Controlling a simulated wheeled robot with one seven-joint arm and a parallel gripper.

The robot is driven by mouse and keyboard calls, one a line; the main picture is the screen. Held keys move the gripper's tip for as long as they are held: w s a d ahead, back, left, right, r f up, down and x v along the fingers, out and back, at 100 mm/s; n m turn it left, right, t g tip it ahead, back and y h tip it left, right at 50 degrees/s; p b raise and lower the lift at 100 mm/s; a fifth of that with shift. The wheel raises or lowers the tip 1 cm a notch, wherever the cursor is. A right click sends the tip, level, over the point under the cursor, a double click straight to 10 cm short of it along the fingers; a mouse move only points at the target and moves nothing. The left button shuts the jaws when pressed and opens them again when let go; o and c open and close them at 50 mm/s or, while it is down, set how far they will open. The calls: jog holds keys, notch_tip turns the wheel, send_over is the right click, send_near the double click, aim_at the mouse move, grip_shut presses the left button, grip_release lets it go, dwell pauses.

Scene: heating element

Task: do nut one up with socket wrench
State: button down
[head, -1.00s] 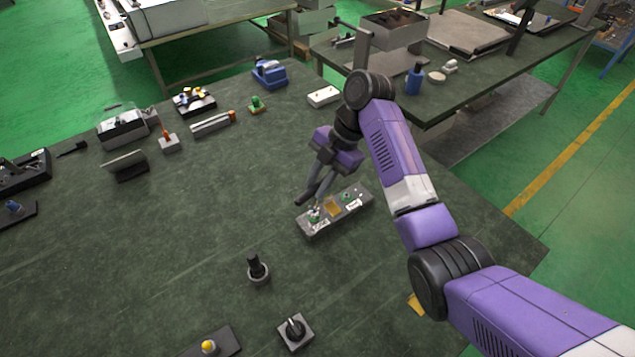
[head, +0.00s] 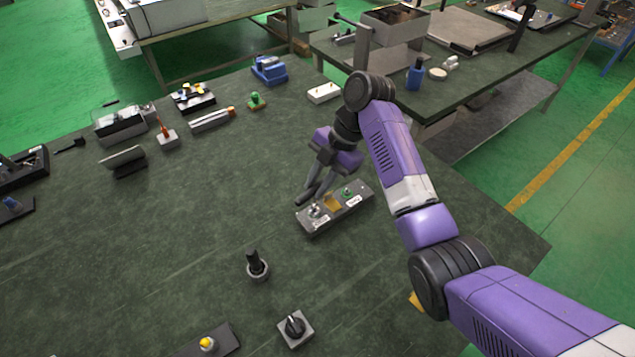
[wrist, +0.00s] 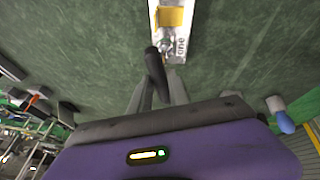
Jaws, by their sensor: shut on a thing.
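The block with the nuts (head: 338,213) lies on the dark green table, with a yellow piece in its middle and white labels. At its left end is a grey metal fitting (head: 315,210); at its right end is a green fitting (head: 347,193). My gripper (head: 316,189) is shut on a dark cylindrical tool, seemingly the socket wrench (head: 303,199), above the block's left end. In the wrist view the wrench (wrist: 154,70) lies tilted between the fingers, close to the block end labelled "one" (wrist: 181,45). I cannot tell whether its tip touches the nut.
A black upright piece in a round base (head: 257,266) and a black knob on a grey block (head: 295,328) stand at the front. A yellow button (head: 208,344) is at the front left. Several fixtures line the far side. The table's middle left is clear.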

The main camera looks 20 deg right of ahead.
jog(key=shift+m+p, duration=0.4)
jog(key=shift+p, duration=0.05)
jog(key=shift+s+m+t+p, duration=0.1)
jog(key=shift+m+t+p, duration=0.3)
jog(key=shift+m+p, duration=0.4)
jog(key=shift+m+t+p, duration=0.4)
jog(key=shift+m+p, duration=0.2)
jog(key=shift+m, duration=0.2)
jog(key=shift+f, duration=0.1)
jog(key=shift+s+a+m+t+h+p, duration=0.15)
jog(key=shift+m+t+h+p, duration=0.15)
jog(key=shift+m+p, duration=0.4)
jog(key=shift+m, duration=0.5)
jog(key=shift+f+m+t+h, duration=0.1)
jog(key=shift+m+t+h, duration=0.3)
jog(key=shift+m, duration=0.5)
